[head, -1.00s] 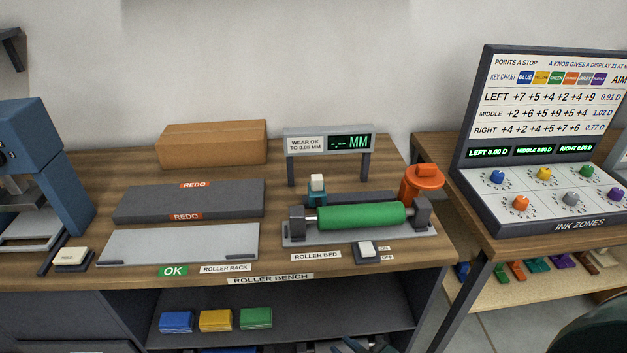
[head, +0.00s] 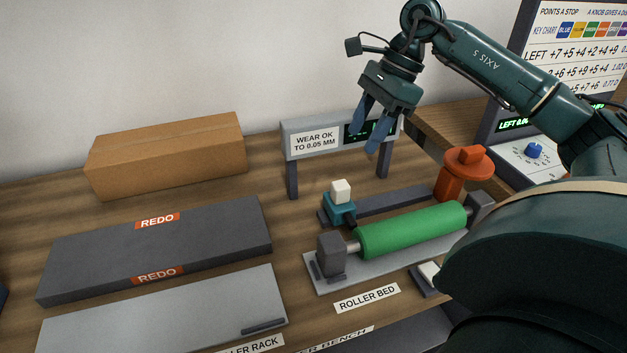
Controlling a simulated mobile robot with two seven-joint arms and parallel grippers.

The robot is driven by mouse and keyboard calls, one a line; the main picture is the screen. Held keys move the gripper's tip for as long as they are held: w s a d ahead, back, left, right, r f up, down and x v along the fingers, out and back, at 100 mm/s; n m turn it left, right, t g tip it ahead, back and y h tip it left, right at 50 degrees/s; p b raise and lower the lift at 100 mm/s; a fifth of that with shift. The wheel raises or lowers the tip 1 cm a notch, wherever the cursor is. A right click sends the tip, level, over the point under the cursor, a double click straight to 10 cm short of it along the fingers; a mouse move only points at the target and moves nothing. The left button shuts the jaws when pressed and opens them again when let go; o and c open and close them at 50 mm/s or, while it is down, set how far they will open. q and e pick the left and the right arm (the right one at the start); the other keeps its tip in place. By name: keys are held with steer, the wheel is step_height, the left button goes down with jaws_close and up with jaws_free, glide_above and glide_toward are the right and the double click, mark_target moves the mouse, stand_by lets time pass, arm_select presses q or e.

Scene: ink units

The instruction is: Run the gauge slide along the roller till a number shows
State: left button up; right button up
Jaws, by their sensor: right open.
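The gauge slide (head: 340,206) is a small teal block with a white top. It sits at the left end of a dark rail (head: 395,202) behind the roller. The green roller (head: 415,230) lies in the grey roller bed (head: 330,283) between two dark end blocks. The display (head: 354,132) stands on two posts behind; my right gripper covers part of its dark screen, so its reading cannot be read. My right gripper (head: 371,137) is open and empty, fingers pointing down in front of the display, above and apart from the slide. My left gripper is not in view.
An orange knobbed canister (head: 465,173) stands by the rail's right end. A white switch (head: 429,272) is partly hidden by my right arm.

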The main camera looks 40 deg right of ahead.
mark_target(342, 184)
steer(key=x, duration=1.2)
steer(key=shift+s+d+f, duration=0.1)
steer(key=shift+d+f, duration=0.15)
steer(key=shift+f, duration=0.2)
steer(key=shift+c, duration=0.3)
jaws_close()
